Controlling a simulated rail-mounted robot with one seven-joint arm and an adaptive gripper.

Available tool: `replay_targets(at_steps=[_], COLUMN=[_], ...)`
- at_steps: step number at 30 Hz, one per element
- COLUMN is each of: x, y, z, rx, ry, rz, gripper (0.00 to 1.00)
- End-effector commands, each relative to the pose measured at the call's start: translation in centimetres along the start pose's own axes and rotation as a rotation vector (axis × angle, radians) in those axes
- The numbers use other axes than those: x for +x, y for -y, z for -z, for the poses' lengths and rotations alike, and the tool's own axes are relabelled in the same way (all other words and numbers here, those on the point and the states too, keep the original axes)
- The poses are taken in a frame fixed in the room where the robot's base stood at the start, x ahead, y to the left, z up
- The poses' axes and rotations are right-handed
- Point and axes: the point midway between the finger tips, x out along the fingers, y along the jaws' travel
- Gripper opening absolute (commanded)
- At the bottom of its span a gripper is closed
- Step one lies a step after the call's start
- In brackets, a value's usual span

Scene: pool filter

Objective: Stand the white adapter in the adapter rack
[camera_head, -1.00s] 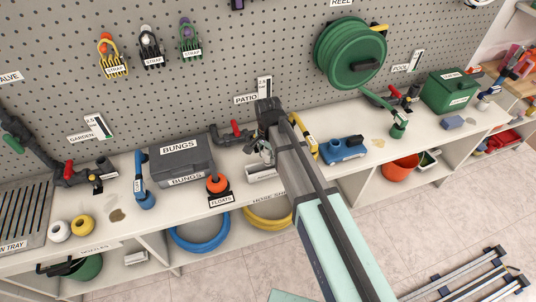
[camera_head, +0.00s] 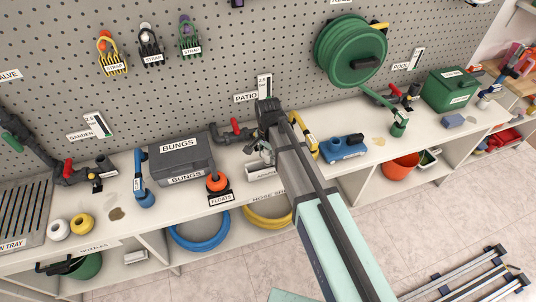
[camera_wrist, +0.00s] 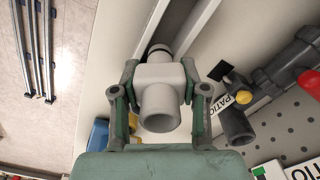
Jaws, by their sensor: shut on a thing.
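The white adapter (camera_wrist: 158,78) is a short pipe piece with an open round end towards the wrist camera and a dark ring at its far end. My gripper (camera_wrist: 160,88) is shut on it, one finger on each side. A pale slotted channel (camera_wrist: 203,22), which looks like the adapter rack, lies beyond the adapter.
A grey pipe with a red valve handle (camera_head: 236,127) stands close behind my gripper. The bungs box (camera_head: 182,158) and orange float (camera_head: 217,183) are to the left. A blue tool (camera_head: 343,149) is to the right. The pegboard rises behind.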

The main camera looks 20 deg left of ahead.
Motion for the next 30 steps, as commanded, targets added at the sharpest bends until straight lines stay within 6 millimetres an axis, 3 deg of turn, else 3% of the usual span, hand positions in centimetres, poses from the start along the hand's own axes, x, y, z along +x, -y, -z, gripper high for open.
replay_targets(at_steps=[30], x=[-1.0], y=[0.0], z=[0.0], rx=[0.000], ry=[0.000], rz=[-0.001], gripper=[0.15])
